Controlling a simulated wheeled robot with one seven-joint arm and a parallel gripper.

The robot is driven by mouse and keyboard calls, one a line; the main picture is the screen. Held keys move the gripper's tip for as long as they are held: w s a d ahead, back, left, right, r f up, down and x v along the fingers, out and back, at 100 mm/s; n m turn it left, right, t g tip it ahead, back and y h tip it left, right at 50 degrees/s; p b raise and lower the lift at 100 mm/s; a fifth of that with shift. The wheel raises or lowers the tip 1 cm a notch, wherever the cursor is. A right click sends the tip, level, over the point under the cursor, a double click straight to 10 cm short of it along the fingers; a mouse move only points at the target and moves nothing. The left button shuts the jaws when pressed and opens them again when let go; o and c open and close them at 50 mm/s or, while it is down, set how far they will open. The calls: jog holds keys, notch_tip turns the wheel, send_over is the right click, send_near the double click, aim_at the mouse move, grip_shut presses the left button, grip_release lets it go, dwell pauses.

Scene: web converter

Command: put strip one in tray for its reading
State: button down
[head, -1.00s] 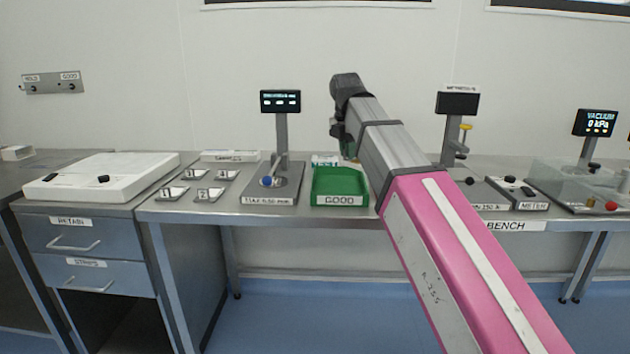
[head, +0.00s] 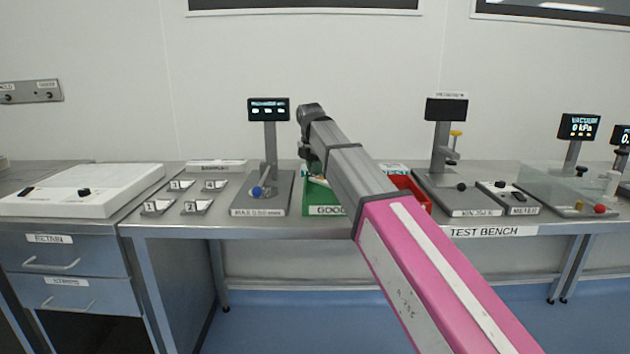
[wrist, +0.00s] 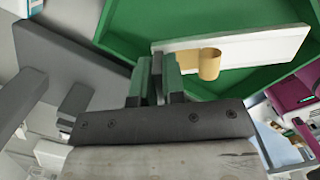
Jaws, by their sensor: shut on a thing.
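A white strip (wrist: 280,45) with a tan curled piece on it shows in the wrist view, inside or just above the green tray (wrist: 120,30). My gripper (wrist: 158,75), with green fingertips, is at the strip's near left end and shut on it. I cannot tell whether the strip touches the tray floor. In the head view, the green tray (head: 324,211) labelled GOOD stands on the bench, partly hidden by my arm. My gripper (head: 312,172) is over it, mostly hidden. A red tray (head: 418,192) shows behind my arm. The strip's number is not readable.
Left of the green tray stands a gauge with a display (head: 268,109), its text blurred. Several small numbered holders (head: 192,207) lie farther left, beside a white flat device (head: 85,190). To the right are a second gauge (head: 445,108) and a meter box (head: 508,197).

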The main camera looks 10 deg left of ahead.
aim_at(315, 179)
jog(key=shift+f, duration=2)
jog(key=c, duration=1.5)
grip_release()
jog(key=shift+f, duration=0.1)
jog(key=r, duration=0.8)
jog(key=s+r, duration=0.1)
jog(key=r, duration=0.3)
jog(key=shift+s+a+r, duration=0.1)
jog(key=shift+a, duration=0.3)
jog(key=shift+d, duration=0.1)
